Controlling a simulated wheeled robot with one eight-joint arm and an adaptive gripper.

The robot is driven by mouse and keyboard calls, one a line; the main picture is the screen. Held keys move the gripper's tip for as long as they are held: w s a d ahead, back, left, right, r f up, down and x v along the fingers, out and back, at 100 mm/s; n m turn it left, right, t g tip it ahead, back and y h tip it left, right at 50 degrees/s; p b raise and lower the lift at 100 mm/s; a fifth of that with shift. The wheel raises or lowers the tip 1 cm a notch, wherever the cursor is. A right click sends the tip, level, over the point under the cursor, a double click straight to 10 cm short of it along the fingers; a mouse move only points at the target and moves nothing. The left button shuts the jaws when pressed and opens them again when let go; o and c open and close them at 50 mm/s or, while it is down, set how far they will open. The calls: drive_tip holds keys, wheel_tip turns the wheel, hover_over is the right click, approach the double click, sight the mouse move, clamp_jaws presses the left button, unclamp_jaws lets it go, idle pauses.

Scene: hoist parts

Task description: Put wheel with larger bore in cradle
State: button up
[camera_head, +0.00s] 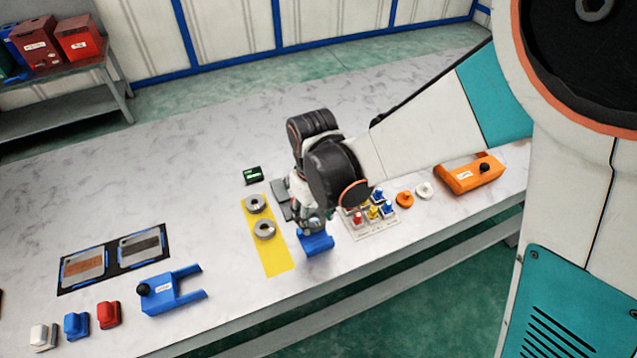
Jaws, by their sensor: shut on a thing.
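Two grey ring-shaped wheels, a far one (254,204) and a near one (264,230), lie on a yellow strip (277,263). Their bores show as dark centres, too small to compare surely. My gripper (313,227) points down just right of the strip, shut on a small grey part that looks like a wheel, mostly hidden by the fingers. A blue block (317,244), seemingly the cradle, is directly below the fingertips. Whether the held part touches it, I cannot tell. The near end of the strip is bare.
A blue fork-shaped part (172,292) lies left. A tray of coloured pegs (375,228) is close to my gripper's right. Orange and white discs and an orange block (470,174) lie farther right. A dark panel (115,258) lies left; the table behind is clear.

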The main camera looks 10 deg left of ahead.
drive_tip(key=shift+f+b, duration=1.85)
drive_tip(key=shift+f, duration=0.8)
drive_tip(key=shift+s+d+f+b, duration=0.1)
drive_tip(key=shift+f+b, duration=0.25)
drive_tip(key=shift+b, duration=0.25)
idle(0.4)
drive_tip(key=o, duration=1.4)
